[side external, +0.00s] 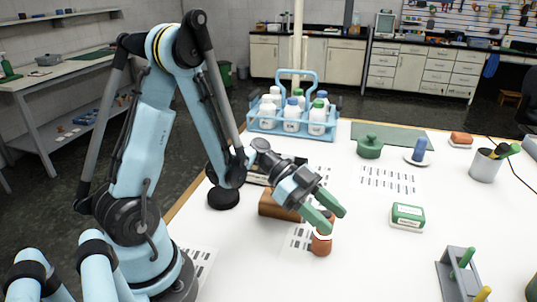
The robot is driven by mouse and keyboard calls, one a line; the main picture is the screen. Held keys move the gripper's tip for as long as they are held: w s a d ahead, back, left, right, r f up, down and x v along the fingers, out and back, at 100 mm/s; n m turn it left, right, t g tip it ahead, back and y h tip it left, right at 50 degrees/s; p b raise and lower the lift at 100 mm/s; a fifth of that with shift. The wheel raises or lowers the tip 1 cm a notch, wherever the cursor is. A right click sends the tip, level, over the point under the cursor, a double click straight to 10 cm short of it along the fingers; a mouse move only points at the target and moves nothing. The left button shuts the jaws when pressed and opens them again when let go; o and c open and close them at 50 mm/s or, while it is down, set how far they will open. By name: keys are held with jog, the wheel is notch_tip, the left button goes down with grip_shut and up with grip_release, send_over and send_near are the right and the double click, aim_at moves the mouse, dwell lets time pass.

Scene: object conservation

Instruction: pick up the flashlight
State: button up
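I cannot clearly make out which thing is the flashlight. My gripper (335,220), with two green fingers, is over the white table, pointing down and to the right. The fingers are apart, with nothing visible held between them. An orange-brown cylinder (321,245) with a pale band stands upright just below the fingertips. The fingers hide part of its top, and I cannot tell whether they touch it. A brown block (278,207) lies behind and left of the gripper, partly hidden by it.
A blue carrier (267,124) with several white bottles stands at the back. A green box (408,216), a green lidded pot (369,147), a blue cylinder (420,149) and a metal cup (484,166) with tools stand right. A grey rack (455,278) is front right. Printed sheets lie flat.

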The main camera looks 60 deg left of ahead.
grip_shut()
jog(key=shift+r, duration=0.2)
